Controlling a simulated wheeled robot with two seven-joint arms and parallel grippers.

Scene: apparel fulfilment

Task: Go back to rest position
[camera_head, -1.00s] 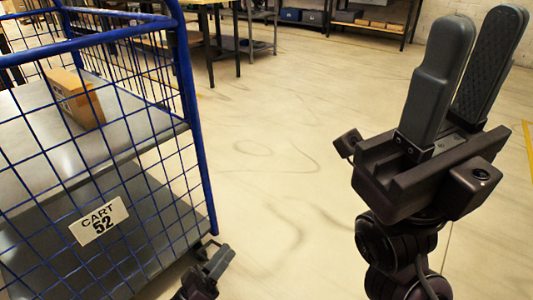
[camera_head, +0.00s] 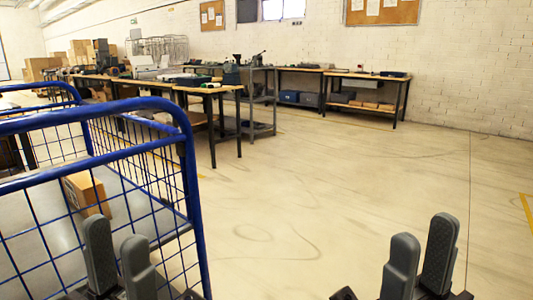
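My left gripper (camera_head: 118,240) shows at the lower left, fingers pointing up, in front of the blue mesh cart. A gap shows between its two fingers, with nothing in it. My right gripper (camera_head: 421,245) shows at the lower right, fingers also up, with a narrow gap and nothing held. Both wrists are mostly cut off by the bottom edge. The blue cart (camera_head: 190,165) stands at the left, and a brown cardboard box (camera_head: 88,193) sits on its grey shelf behind the mesh. I cannot tell whether the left gripper touches the cart.
Workbenches (camera_head: 229,88) with tools and a grey shelf rack (camera_head: 262,128) stand farther back. Another bench (camera_head: 366,76) stands by the white brick wall (camera_head: 470,70). Stacked boxes (camera_head: 82,50) are at the far left. The floor (camera_head: 350,185) in the middle and right is clear.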

